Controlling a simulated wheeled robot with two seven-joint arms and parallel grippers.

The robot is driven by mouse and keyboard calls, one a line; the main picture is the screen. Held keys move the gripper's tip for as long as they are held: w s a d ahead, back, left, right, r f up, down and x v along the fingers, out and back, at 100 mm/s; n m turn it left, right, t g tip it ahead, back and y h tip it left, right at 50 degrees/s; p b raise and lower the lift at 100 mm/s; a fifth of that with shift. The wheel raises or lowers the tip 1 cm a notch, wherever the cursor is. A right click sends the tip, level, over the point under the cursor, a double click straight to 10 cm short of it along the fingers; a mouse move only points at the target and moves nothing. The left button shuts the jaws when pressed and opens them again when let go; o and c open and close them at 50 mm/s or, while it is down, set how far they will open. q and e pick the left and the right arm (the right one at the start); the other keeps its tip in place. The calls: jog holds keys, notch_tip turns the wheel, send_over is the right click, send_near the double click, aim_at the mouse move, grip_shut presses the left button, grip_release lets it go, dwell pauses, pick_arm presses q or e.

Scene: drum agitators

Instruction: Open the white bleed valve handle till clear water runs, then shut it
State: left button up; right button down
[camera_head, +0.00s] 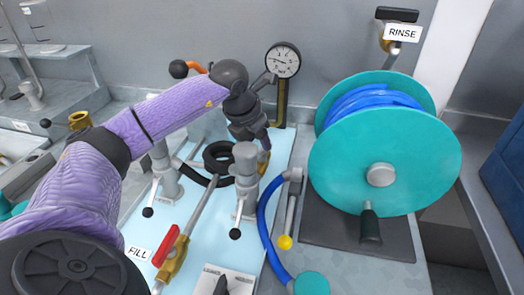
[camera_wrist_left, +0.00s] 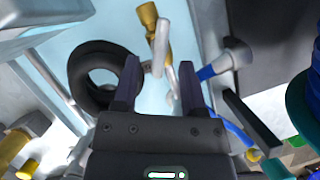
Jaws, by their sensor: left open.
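In the left wrist view a white valve handle (camera_wrist_left: 160,48) sits on a brass valve (camera_wrist_left: 148,16). In the head view the brass of this valve (camera_head: 265,162) shows only in part, behind and below my left gripper. My left gripper (camera_head: 264,143) reaches down over the blue board from the left. Its two dark fingers are open in the left wrist view (camera_wrist_left: 158,76), with the lower end of the white handle between their tips in the picture. I cannot tell whether they touch it. No running water is visible. My right gripper is not in view.
A black ring (camera_head: 218,157) lies left of the valve. A gauge (camera_head: 283,60) stands behind. A teal hose reel (camera_head: 385,160) with blue hose is on the right. Grey posts with black-knobbed levers (camera_head: 245,180) and a red-handled FILL valve (camera_head: 168,247) stand in front.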

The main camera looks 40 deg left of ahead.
aim_at(261, 148)
pick_arm(q)
jog(key=x, duration=0.3)
jog(key=shift+b, duration=0.3)
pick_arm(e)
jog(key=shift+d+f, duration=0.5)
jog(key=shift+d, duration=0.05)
pick_arm(q)
jog(key=shift+c, duration=0.6)
grip_shut()
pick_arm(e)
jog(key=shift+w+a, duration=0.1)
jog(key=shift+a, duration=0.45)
